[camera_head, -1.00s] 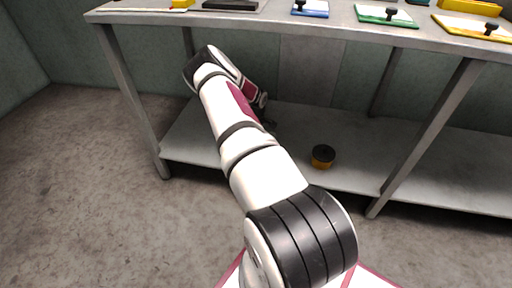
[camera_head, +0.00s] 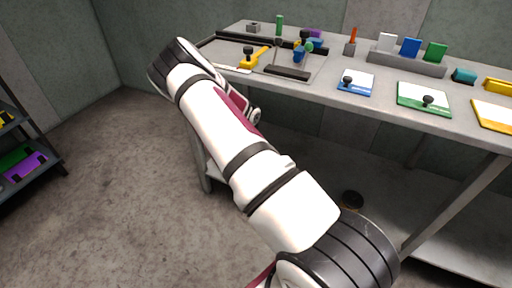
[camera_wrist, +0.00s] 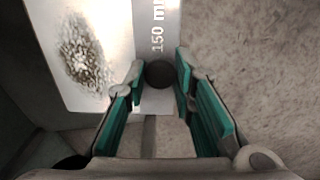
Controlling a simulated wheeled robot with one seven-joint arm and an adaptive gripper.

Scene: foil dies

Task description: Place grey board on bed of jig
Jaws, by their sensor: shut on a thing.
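In the wrist view my gripper (camera_wrist: 160,76) is shut on the round black knob (camera_wrist: 159,73) of the grey board (camera_wrist: 105,25). The board is pale, with a dark speckled patch and "150 m…" lettering; part of it runs out of the picture. In the head view my gripper and the board are hidden by my arm. The jig stands on the left part of the bench, with a grey bed (camera_head: 312,62), a long black rail at the back, a yellow clamp (camera_head: 250,62) and a black bar (camera_head: 287,73) at the front.
Blue-edged (camera_head: 357,87), green-edged (camera_head: 410,98) and yellow-edged boards (camera_head: 490,118) lie along the bench front. A grey holder (camera_head: 405,63) with coloured blocks stands behind. A dark rack (camera_head: 40,150) is at far left. The floor (camera_head: 120,180) between is clear.

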